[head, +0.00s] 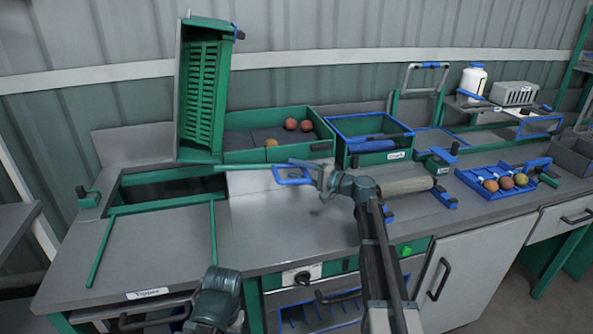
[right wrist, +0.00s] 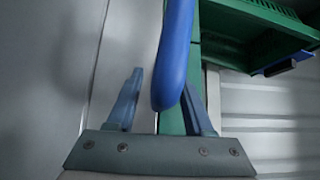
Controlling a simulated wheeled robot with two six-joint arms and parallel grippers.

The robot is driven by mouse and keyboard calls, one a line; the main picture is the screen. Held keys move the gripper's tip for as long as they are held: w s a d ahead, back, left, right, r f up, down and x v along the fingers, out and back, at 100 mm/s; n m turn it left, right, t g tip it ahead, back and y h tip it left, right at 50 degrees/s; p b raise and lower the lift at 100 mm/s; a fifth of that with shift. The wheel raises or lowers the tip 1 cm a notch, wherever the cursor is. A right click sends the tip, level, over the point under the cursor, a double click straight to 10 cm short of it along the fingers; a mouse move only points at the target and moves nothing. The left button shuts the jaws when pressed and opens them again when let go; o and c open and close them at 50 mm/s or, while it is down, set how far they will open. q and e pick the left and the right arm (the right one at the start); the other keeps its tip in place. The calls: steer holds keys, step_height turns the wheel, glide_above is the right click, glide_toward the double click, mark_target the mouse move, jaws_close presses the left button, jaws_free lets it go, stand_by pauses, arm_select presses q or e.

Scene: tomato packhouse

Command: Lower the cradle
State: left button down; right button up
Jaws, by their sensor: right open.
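The cradle (head: 203,95) is a green slatted box standing raised and tilted on edge at the back left, above the dark opening of the bench marked Tipper (head: 148,293). A green bar (head: 245,167) runs from its foot to the right and carries a blue handle (head: 290,181). My right gripper (head: 318,174) is at this handle, with its jaws apart. In the right wrist view the rounded end of the blue handle (right wrist: 172,75) lies between the open fingers (right wrist: 163,100), nearer the right one; I cannot tell whether they touch.
Behind the handle, a green bin (head: 235,156) holds a few tomatoes. Right of it stands a green crate with a blue rim (head: 372,122). A blue tray (head: 478,173) with tomatoes lies farther right. The grey worktop in front of the handle is clear.

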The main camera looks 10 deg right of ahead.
steer(key=shift+a, duration=0.1)
jaws_close()
steer(key=shift+s, duration=0.1)
stand_by(1.3)
